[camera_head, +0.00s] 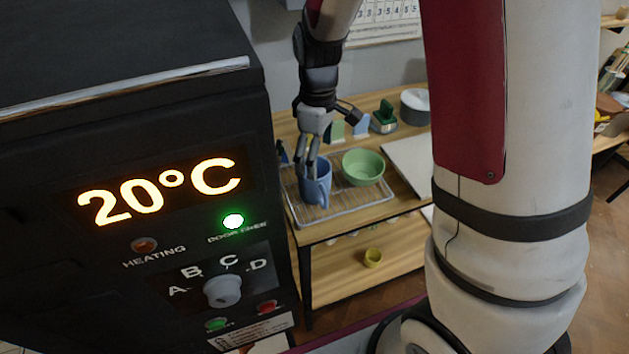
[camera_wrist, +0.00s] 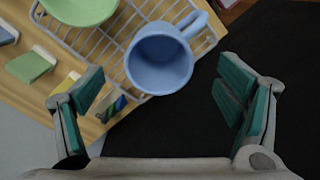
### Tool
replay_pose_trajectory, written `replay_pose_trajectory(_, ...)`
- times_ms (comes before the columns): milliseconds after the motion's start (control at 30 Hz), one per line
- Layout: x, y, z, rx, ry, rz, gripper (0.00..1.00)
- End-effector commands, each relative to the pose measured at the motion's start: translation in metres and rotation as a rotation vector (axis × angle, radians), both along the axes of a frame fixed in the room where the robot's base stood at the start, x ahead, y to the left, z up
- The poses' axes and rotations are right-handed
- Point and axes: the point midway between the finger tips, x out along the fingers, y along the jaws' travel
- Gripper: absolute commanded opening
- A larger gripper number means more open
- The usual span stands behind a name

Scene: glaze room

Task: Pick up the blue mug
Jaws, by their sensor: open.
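The blue mug (camera_head: 316,186) stands upright on a wire rack (camera_head: 346,211) on a wooden table. In the wrist view the mug (camera_wrist: 160,62) shows its open, empty mouth, with its handle toward the upper right. My gripper (camera_head: 311,158) is at the mug in the head view, its fingers pointing down and overlapping the mug's rim. In the wrist view my gripper (camera_wrist: 160,97) is open with nothing between its pads, and the mug appears beyond the fingertips, between the two fingers' lines. I cannot tell whether a finger touches the mug.
A green bowl (camera_head: 363,167) sits on the rack close to the mug's right. Small coloured tiles (camera_wrist: 30,66) stand behind. A black kiln (camera_head: 130,150) with a lit display is close on the left. A yellow cup (camera_head: 373,258) is on the lower shelf.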

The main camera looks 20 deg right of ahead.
Motion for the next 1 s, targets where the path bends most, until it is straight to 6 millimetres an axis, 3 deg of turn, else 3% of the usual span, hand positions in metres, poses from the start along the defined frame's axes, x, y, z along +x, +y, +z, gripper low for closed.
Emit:
replay_pose_trajectory(100,-0.001,0.0,-0.02,0.0,0.003,-0.002,0.86)
replay_pose_trajectory(367,0.0,0.0,-0.037,0.001,0.001,-0.002,0.86)
replay_pose_trajectory(700,0.002,0.0,-0.078,0.001,0.002,-0.003,0.86)
replay_pose_trajectory(1000,0.003,0.0,-0.086,0.0,-0.001,-0.003,0.86)
